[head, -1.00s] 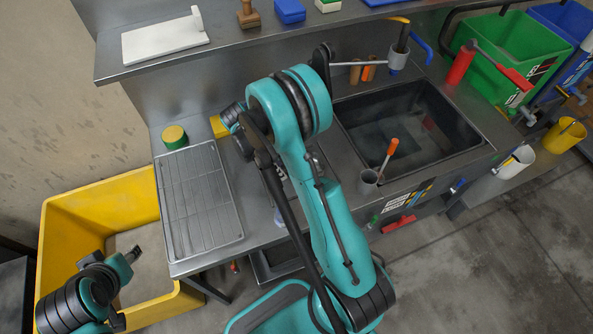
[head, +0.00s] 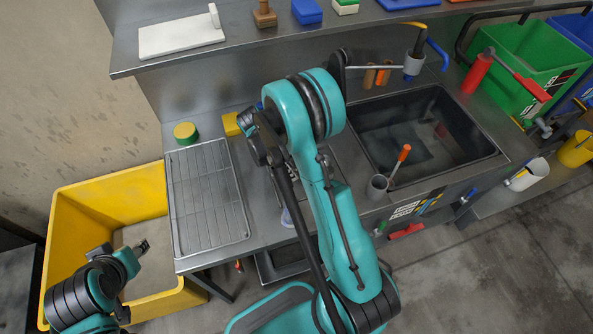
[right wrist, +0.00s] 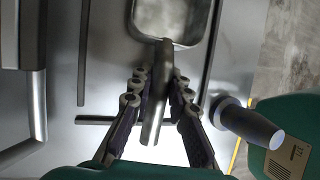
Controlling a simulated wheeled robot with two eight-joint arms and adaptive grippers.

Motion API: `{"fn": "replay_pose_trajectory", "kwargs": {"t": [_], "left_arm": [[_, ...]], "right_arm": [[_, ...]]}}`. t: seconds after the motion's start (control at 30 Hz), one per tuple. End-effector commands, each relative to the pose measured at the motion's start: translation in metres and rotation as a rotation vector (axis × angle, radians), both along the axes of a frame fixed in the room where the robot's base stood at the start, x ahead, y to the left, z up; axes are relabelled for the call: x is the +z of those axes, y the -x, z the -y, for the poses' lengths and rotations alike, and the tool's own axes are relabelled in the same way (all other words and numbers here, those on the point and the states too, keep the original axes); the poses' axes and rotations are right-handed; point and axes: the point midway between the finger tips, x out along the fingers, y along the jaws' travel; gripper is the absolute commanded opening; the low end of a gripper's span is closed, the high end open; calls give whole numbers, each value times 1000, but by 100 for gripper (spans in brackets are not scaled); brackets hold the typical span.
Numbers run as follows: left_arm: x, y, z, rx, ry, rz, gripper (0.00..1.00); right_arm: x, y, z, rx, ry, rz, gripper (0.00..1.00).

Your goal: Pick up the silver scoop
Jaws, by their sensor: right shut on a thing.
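The silver scoop shows in the right wrist view, with its pan (right wrist: 172,22) at the top and its handle pointing down the picture. My right gripper (right wrist: 158,92) is shut on the handle, with one dark-padded finger on each side of it. In the head view my right arm covers most of the scoop and the gripper, over the counter between the wire rack and the sink. My left arm's end (head: 138,250) is at the lower left above the yellow bin; its finger opening is too small to tell.
A wire rack (head: 208,195) lies left of my right arm. A yellow bin (head: 75,225) stands at the left. A raised shelf (head: 245,45) runs behind.

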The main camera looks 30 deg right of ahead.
Motion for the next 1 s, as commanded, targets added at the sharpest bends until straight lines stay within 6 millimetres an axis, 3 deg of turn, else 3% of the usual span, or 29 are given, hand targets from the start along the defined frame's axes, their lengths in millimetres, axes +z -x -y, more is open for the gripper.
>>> {"fn": "replay_pose_trajectory", "kwargs": {"t": [0.17,0.3,0.7,1.0], "left_arm": [[7,0,0,0,0,0,40],[17,0,0,0,0,0,40],[34,0,0,0,0,0,40],[39,0,0,0,0,0,40]], "right_arm": [[18,0,0,0,0,0,0],[46,0,0,0,0,0,0],[94,78,-46,3,-1,-1,0],[108,100,-59,0,0,0,0]]}}
